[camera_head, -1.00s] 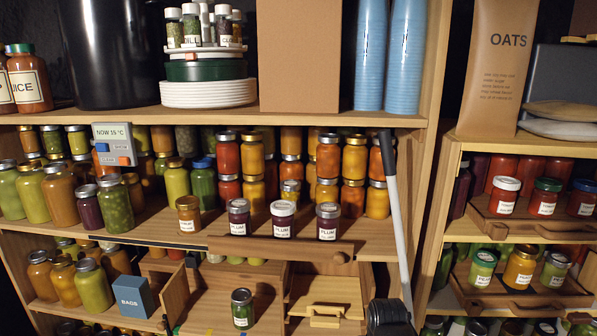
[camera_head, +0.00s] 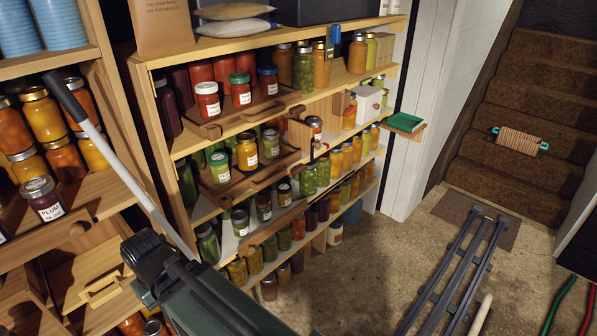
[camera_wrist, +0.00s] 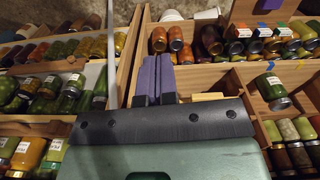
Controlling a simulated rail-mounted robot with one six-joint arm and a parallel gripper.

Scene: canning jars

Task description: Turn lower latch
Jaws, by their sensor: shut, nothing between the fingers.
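My gripper (camera_wrist: 152,80) shows in the wrist view as two purple-grey fingers pressed together, with nothing between them. The fingers point at a wooden shelf unit with jars. A short pale wooden handle (camera_wrist: 207,97) shows just right of the fingers, apart from them in the picture; I cannot tell the depth. It seems to be the pale handle (camera_head: 100,290) on the low wooden front at the left of the head view. I cannot make out for certain which part is the lower latch. In the head view my arm fills the lower left and the fingertips are hidden.
Jars on pull-out trays (camera_head: 252,111) crowd the middle shelf unit. A small white drawer box (camera_head: 367,105) and a green book (camera_head: 405,122) sit at its right end.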

